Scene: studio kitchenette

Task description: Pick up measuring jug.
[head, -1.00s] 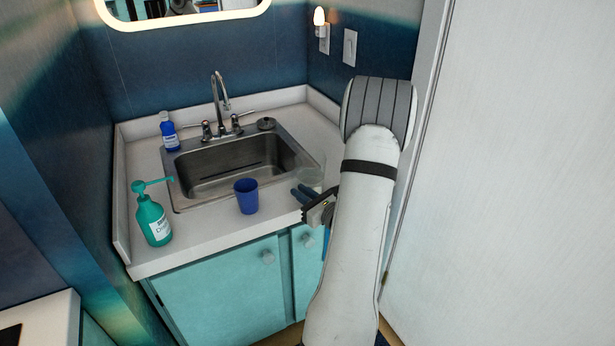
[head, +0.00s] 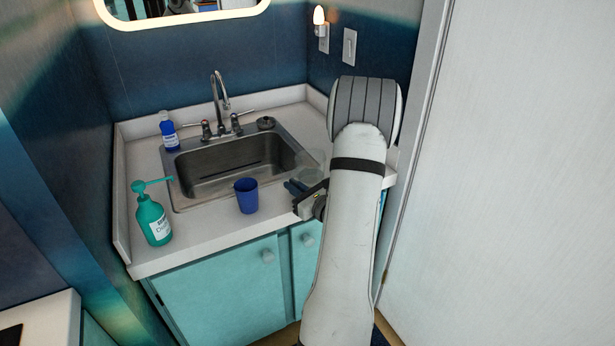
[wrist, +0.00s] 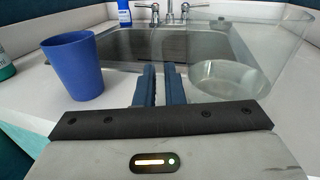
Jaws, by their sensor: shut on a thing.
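The measuring jug (wrist: 262,50) is clear and see-through, with its round base showing, on the right of the wrist view. In the head view it is a faint outline (head: 309,158) by the sink's right side. My gripper (wrist: 160,70) has its dark blue fingers close together, shut on the jug's near-left wall. In the head view the gripper (head: 294,187) is at the counter's right front, partly hidden by my arm. I cannot tell whether the jug's base is clear of the counter.
A blue cup (head: 246,196) stands left of the gripper, near the sink (head: 235,165). A green pump bottle (head: 153,219) and a blue bottle (head: 169,131) stand further left. The faucet (head: 220,95) rises behind the sink. A pale panel (head: 510,180) bounds the right.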

